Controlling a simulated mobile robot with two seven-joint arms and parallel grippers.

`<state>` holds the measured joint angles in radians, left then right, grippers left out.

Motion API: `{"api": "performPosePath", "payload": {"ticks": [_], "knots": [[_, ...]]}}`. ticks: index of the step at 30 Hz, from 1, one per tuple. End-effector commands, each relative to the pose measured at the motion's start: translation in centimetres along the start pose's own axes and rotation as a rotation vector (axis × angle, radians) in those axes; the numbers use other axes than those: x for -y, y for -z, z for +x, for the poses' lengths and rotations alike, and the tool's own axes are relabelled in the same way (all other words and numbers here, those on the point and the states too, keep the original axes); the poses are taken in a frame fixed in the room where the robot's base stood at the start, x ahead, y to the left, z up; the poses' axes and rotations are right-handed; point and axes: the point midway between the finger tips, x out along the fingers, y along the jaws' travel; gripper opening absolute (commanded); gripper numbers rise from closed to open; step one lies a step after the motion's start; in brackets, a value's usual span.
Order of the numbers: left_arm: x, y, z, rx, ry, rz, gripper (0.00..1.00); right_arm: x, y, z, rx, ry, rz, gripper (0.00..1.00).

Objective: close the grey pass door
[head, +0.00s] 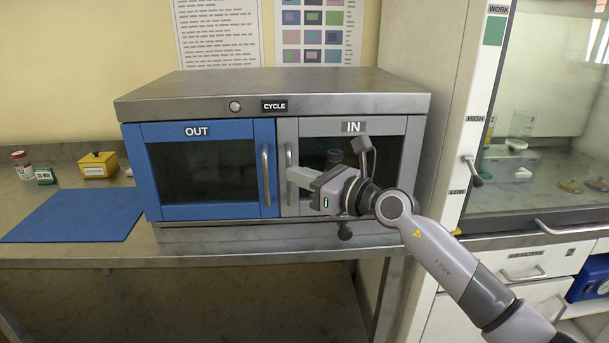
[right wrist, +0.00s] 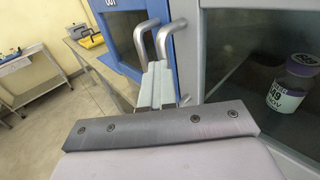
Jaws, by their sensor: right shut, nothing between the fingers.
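The grey pass door (head: 312,128), marked IN, is on the right half of the steel pass box (head: 200,90). It looks flush or nearly flush with the front; I cannot tell if a small gap is left. Its upright handle (head: 289,160) is on its left edge and also shows in the right wrist view (right wrist: 163,42). My right gripper (head: 292,175) is shut and empty, its fingertips (right wrist: 157,85) at the door's left edge near the lower part of the handle. Contact cannot be made out. My left gripper is out of view.
The blue OUT door (head: 197,130) beside it looks shut, with its handle (head: 266,175) close to my fingers. A labelled jar (right wrist: 285,95) stands behind the grey door's glass. A blue mat (head: 75,215) and yellow box (head: 98,165) lie left; a fume hood (head: 540,225) stands right.

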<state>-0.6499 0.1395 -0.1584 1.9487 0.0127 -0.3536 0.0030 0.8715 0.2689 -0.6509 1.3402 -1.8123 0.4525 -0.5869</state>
Motion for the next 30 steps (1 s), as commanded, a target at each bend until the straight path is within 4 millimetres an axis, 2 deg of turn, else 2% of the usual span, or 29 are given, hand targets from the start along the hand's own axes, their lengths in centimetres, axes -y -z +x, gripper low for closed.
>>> {"api": "performPosePath", "payload": {"ticks": [17,23,30], "knots": [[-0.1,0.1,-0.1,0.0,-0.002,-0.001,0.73,0.5,-0.7,-0.2,0.014,0.017,-0.006,0.0],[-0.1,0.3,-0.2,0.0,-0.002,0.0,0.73,0.4,-0.5,-2.2,0.011,0.015,-0.005,0.0],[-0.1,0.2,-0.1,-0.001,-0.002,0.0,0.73,0.1,-0.3,-5.5,0.006,0.01,-0.004,0.0]]}}
